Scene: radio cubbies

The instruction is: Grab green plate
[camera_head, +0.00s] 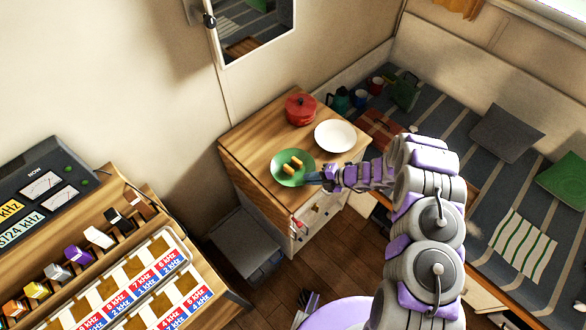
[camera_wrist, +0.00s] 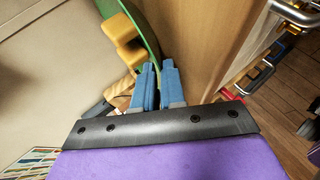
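The green plate (camera_head: 282,176) lies on the wooden cabinet top, near its front edge, with yellow blocky pieces (camera_head: 292,165) on it. My gripper (camera_head: 312,179) is at the plate's right rim. In the wrist view the plate (camera_wrist: 148,38) shows nearly edge-on, and a yellow piece (camera_wrist: 126,40) sits beside its rim. The blue fingers of my gripper (camera_wrist: 157,68) are close together, and the rim runs down to the narrow gap between their tips. I cannot tell whether they press on the rim.
A drawer handle (camera_wrist: 298,14) is at the cabinet's front. A radio console with coloured blocks (camera_head: 78,254) is at left, a striped bed (camera_head: 480,190) at right.

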